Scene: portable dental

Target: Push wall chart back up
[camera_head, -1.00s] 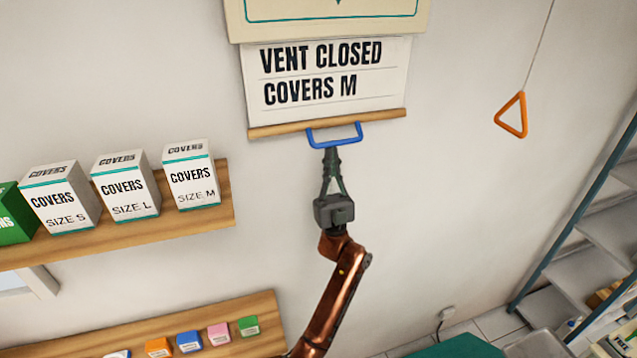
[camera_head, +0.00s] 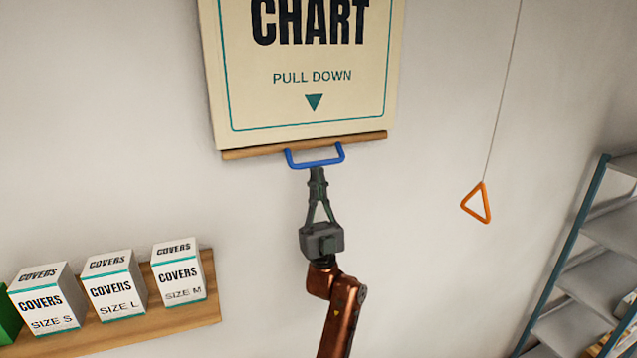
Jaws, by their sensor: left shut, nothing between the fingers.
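The wall chart's cream case (camera_head: 305,95) hangs on the wall at the top middle, marked "CHART" and "PULL DOWN" with a down arrow. Its wooden bottom bar (camera_head: 240,153) sits right against the case's lower edge, and no printed sheet shows between them. A blue handle (camera_head: 333,160) hangs from the bar. My left gripper (camera_head: 317,172) is shut and points up, its fingertips at the underside of the blue handle. Nothing shows between the fingers. My right gripper is not in view.
A wooden shelf (camera_head: 165,325) at lower left holds white cover boxes, including the size M box (camera_head: 178,275). An orange triangular pull (camera_head: 476,203) hangs on a cord at right. A metal rack (camera_head: 590,255) stands far right. The wall around the chart is clear.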

